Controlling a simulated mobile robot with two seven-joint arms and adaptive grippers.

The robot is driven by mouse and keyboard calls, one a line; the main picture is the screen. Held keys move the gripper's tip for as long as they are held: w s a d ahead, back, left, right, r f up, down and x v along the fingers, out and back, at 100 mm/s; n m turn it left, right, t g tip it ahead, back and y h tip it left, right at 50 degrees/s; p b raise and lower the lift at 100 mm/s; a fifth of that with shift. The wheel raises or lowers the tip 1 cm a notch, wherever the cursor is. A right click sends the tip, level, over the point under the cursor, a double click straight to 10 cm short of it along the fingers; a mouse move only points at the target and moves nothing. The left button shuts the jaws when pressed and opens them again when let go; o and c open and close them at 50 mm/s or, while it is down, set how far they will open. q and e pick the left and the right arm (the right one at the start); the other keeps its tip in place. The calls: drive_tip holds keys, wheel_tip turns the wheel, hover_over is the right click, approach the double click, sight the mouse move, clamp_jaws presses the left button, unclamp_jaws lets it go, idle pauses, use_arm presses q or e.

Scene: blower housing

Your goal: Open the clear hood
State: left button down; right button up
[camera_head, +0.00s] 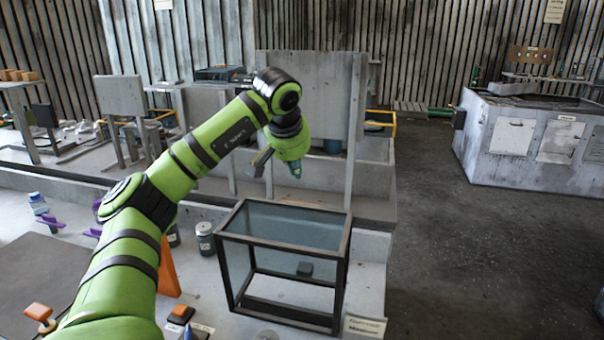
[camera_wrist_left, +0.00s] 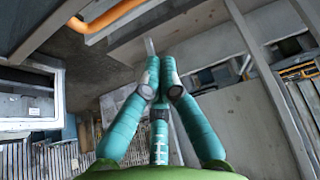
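The clear hood (camera_head: 290,226) is a box of see-through panes in a dark frame. It stands down on the pale bench in the middle of the head view. A small dark block (camera_head: 304,268) shows through its panes. My left gripper (camera_head: 295,171) points down above and behind the hood's far top edge in the head view, apart from it. In the left wrist view its teal fingers (camera_wrist_left: 160,68) come together at the tips with nothing between them. I cannot make out the hood in that view. My right gripper is not in view.
A label plate (camera_head: 365,326) lies by the hood's front right corner. A grey jar (camera_head: 205,238) and an orange piece (camera_head: 168,271) stand left of it. A tall grey panel (camera_head: 318,95) and posts rise behind. The floor to the right is clear.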

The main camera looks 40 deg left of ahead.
use_arm(q)
wheel_tip(320, 180, down, 6)
drive_tip(key=p, duration=0.1)
drive_tip(key=shift+f+p, duration=0.2)
drive_tip(key=shift+p, duration=0.1)
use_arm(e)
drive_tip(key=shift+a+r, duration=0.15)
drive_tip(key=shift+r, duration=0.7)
use_arm(q)
drive_tip(key=shift+r, duration=0.1)
